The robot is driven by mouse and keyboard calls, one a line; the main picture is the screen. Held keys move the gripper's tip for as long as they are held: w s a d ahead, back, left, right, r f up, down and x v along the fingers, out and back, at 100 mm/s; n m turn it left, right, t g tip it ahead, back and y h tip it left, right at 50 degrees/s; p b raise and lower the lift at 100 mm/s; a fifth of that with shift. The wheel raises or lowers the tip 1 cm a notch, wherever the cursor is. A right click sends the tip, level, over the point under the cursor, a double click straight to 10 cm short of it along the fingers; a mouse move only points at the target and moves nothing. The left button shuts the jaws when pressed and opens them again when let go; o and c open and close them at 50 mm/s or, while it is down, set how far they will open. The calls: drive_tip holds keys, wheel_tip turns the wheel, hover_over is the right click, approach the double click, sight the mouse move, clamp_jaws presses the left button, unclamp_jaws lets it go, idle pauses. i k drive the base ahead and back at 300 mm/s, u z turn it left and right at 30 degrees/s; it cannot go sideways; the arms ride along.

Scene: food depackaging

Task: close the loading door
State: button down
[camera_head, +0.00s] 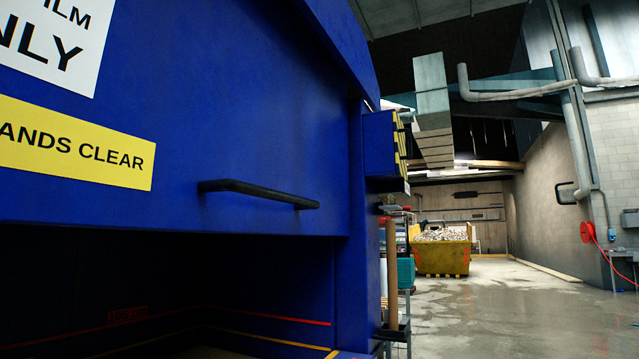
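The loading door (250,130) is a large blue panel that fills the left of the head view, very close to me. It carries a black bar handle (260,193) near its lower right. A dark opening (120,285) shows below the panel's bottom edge, so the door stands raised. Red and yellow lines run inside the opening. My gripper is not in view, and no part of my arm shows.
A yellow sign (75,145) and a white sign are on the blue panel. A blue frame post (356,250) stands right of the opening. Behind it is a yellow skip (442,258) filled with pale material. The wet concrete floor (520,310) at right is clear.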

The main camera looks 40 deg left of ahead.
sight(190, 117)
drive_tip(key=u, duration=0.45)
drive_tip(key=i, duration=1.3)
drive_tip(key=u, duration=0.8)
